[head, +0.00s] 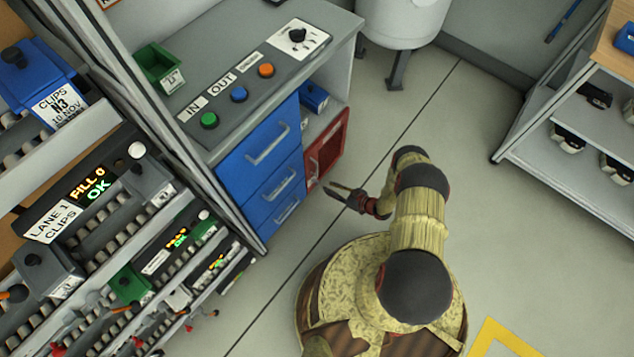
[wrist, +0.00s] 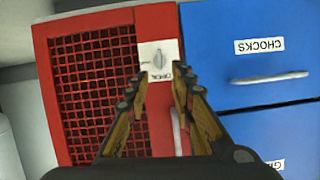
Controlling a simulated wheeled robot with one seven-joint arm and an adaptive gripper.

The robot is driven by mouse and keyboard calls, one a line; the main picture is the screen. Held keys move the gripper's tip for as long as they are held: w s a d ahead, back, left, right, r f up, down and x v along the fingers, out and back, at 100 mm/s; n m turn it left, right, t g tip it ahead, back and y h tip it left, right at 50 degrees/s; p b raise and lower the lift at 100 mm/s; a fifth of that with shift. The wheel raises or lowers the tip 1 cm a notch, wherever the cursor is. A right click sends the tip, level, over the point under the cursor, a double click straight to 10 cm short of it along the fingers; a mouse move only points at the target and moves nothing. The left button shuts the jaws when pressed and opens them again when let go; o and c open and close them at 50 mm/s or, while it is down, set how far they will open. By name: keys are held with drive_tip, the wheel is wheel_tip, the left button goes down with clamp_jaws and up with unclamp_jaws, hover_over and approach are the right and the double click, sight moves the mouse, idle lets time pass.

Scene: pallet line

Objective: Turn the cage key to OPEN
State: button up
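The red mesh cage door (head: 326,150) is at the right end of the counter unit, and it fills the left of the wrist view (wrist: 95,85). It looks closed. A white plate (wrist: 172,52) at its upper right corner in the wrist view carries a small grey key (wrist: 158,61), with dark lettering too blurred to read. I cannot tell its setting. My gripper (wrist: 160,79) is open and empty, its fingertips apart just below the key in the picture, not visibly touching it. In the head view my gripper (head: 338,190) is in front of the cage.
Blue drawers (head: 265,150) stand beside the cage, one labelled CHOCKS (wrist: 260,45). The counter (head: 225,70) above holds coloured buttons, a black rotary knob (head: 297,35) and a green bin (head: 160,67). A lane rack (head: 100,210) stands left. Floor to the right is clear.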

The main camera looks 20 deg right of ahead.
drive_tip(key=b+x, duration=0.2)
drive_tip(key=x, duration=0.6)
drive_tip(key=shift+b, duration=0.3)
drive_tip(key=shift+s, duration=0.1)
drive_tip(key=shift+c, duration=1.4)
clamp_jaws()
